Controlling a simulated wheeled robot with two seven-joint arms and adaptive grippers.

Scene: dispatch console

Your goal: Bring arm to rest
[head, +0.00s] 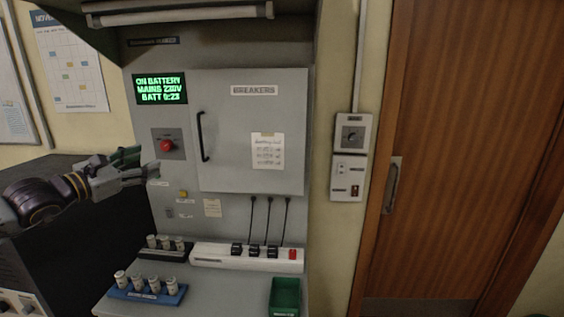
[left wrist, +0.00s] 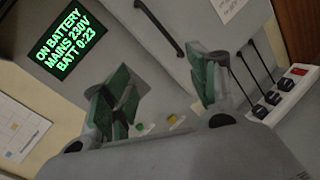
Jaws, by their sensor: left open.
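My left gripper (head: 148,166) comes in from the left in the head view, in front of the grey console panel. It is empty, just left of and below the red knob (head: 166,145). In the left wrist view its two green-padded fingers (left wrist: 168,92) stand apart with nothing between them. I cannot tell whether a fingertip touches the panel. The display (head: 160,89) reads ON BATTERY, MAINS 230V and a battery time; it also shows in the left wrist view (left wrist: 66,44). My right gripper is in neither view.
The breakers cabinet door (head: 225,115) is shut, with a black handle (head: 204,137). Below stand a power strip (head: 220,261) with plugs, a blue tray (head: 147,295) of small cylinders and a green bin (head: 285,295). A wooden door (head: 470,140) is at right.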

